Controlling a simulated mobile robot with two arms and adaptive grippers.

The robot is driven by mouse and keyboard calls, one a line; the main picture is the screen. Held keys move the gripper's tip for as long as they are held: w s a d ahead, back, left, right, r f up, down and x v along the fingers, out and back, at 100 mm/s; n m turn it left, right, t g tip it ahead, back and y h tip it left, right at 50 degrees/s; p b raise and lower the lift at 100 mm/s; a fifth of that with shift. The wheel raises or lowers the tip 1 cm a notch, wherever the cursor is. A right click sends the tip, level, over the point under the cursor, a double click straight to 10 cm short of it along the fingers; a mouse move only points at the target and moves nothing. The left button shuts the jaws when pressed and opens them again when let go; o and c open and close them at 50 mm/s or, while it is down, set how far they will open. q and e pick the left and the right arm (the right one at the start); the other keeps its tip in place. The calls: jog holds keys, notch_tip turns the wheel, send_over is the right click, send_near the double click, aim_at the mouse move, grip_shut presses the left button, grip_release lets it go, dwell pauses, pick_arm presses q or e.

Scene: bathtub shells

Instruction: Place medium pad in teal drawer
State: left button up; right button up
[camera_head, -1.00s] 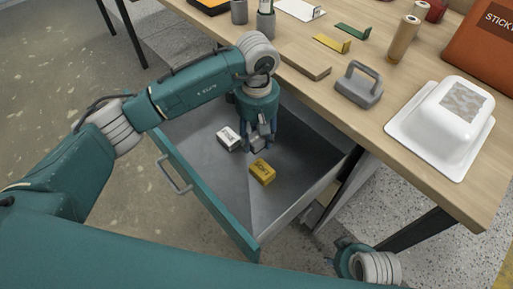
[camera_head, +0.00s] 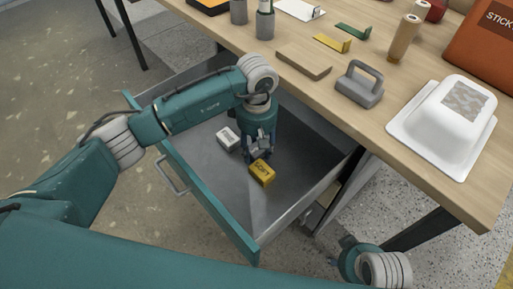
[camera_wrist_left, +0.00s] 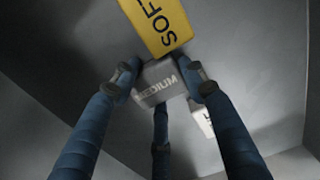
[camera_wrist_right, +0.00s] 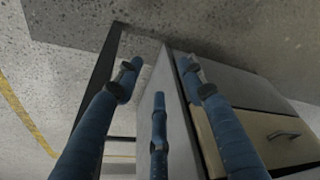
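The teal drawer (camera_head: 213,206) is pulled out below the worktop, its grey inside showing. My left gripper (camera_head: 259,152) is low inside it, pointing down. In the left wrist view, the grey medium pad (camera_wrist_left: 160,84), marked MEDIUM, lies between the spread fingertips (camera_wrist_left: 164,80). The fingers stand about as wide apart as those of my right gripper. The head view mostly hides this pad behind the fingers. A yellow pad marked SOFT (camera_head: 262,173) lies right beside it. My right gripper (camera_wrist_right: 161,72) is open and empty, low beside the desk.
A white pad (camera_head: 228,139) lies in the drawer left of the gripper. The wooden worktop (camera_head: 395,145) above holds a grey handled block (camera_head: 360,88), a white dish (camera_head: 447,125), a wooden slab (camera_head: 303,60) and several other items. The drawer's near part is bare.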

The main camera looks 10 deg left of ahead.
pick_arm(q)
jog(key=o, duration=0.4)
pick_arm(e)
jog(key=shift+r, duration=0.1)
pick_arm(q)
jog(key=shift+r, duration=0.1)
jog(key=shift+r, duration=0.15)
notch_tip(320, 180, up, 12)
jog(key=shift+f+p, duration=0.1)
jog(key=shift+p, duration=0.7)
pick_arm(e)
notch_tip(320, 180, down, 6)
jog(key=shift+r, duration=0.1)
jog(key=shift+a, duration=0.1)
